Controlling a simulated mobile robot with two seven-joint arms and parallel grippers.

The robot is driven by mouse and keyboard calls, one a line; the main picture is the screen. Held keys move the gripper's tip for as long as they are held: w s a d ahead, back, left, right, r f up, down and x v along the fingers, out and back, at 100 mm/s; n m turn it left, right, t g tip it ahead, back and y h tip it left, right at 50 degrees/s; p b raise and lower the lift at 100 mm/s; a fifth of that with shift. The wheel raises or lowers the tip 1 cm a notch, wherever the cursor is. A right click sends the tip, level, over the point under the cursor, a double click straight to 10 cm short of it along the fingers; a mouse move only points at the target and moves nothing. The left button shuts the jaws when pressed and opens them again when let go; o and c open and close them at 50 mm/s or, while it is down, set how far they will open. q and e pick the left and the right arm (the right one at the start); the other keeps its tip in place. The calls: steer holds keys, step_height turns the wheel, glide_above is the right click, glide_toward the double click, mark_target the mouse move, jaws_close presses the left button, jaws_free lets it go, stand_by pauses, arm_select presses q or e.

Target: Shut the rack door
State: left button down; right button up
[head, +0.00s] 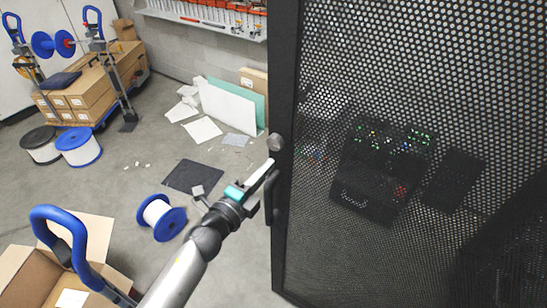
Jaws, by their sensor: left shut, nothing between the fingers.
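The rack door (375,230) is a black perforated metal panel that fills the right half of the head view. Its dark solid edge (283,95) runs from top to bottom, with a round knob (276,141) and a black handle (270,200) on it. Equipment with small green and red lights shows through the mesh. My left gripper (262,172) is shut and empty. Its fingertips are at the door edge between the knob and the handle; I cannot tell whether they touch it. My right gripper is not in view.
A blue-handled cart (78,235) with an open cardboard box (30,275) stands at the lower left. A blue spool (161,217) lies on the floor near my left arm. Panels (232,105) lean against the back wall. Boxes (85,95) and cable reels (78,147) stand upper left.

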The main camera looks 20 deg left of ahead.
mark_target(280, 152)
arm_select(q)
steer(key=shift+x, duration=1.75)
steer(key=shift+w, duration=0.1)
